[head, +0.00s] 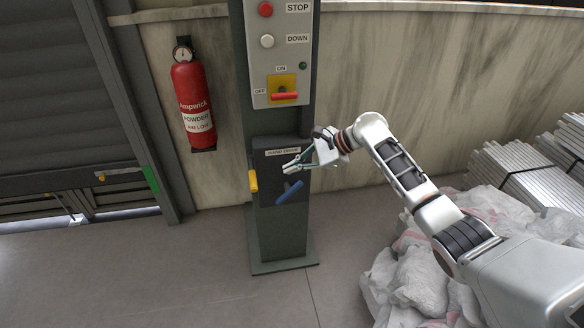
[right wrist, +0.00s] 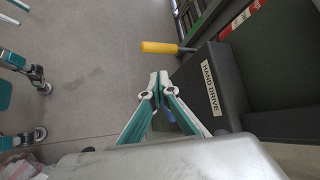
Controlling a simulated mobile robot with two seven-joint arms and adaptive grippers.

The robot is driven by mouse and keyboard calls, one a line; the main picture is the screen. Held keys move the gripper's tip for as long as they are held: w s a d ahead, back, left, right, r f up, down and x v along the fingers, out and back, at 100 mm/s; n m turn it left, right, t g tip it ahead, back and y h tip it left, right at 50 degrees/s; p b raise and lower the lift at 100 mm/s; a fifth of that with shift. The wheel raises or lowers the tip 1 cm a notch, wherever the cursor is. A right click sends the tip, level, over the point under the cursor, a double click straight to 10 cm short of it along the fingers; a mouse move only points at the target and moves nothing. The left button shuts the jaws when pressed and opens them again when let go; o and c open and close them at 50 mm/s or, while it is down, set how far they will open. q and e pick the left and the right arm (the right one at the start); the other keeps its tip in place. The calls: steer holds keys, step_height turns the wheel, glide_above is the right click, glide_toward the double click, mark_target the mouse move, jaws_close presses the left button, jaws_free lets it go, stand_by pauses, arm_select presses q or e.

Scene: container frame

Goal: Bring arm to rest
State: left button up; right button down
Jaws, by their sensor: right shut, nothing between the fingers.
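My right arm (head: 405,170) reaches in from the lower right of the head view. Its gripper (head: 287,171) is shut and empty, in front of the dark hand drive box (head: 268,165) on the green post. In the right wrist view the gripper's fingertips (right wrist: 159,76) are together, beside the box labelled HAND DRIVE (right wrist: 210,88). A blue handle (head: 290,192) hangs just below the gripper in the head view, and a yellow handle (head: 253,181) is at the box's left side. The yellow handle also shows in the wrist view (right wrist: 158,47). My left gripper is not in view.
A control panel (head: 280,50) with a red-handled switch sits above the box. A fire extinguisher (head: 192,103) hangs on the wall to the left. White sacks (head: 425,275) and metal bars (head: 520,175) lie at the right. The floor (head: 130,270) at lower left is clear.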

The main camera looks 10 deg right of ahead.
stand_by(0.3)
steer(key=s+d+f+n+t+h, duration=0.15)
steer(key=s+f+n, duration=0.25)
steer(key=s+f, duration=0.55)
steer(key=s+d+f+n+t+h, duration=0.15)
steer(key=s+f+n, duration=0.4)
steer(key=f, duration=0.75)
steer(key=s+d+n+t+h, duration=0.1)
steer(key=s+n, duration=0.4)
steer(key=s, duration=0.5)
steer(key=s+d+r+n+t+h, duration=0.1)
steer(key=s+n, duration=0.4)
steer(key=s, duration=0.6)
steer(key=shift+s+d+r+t+h, duration=0.2)
steer(key=shift+s+d+t+h, duration=0.1)
steer(key=shift+d+t+h, duration=0.55)
steer(key=shift+n, duration=0.25)
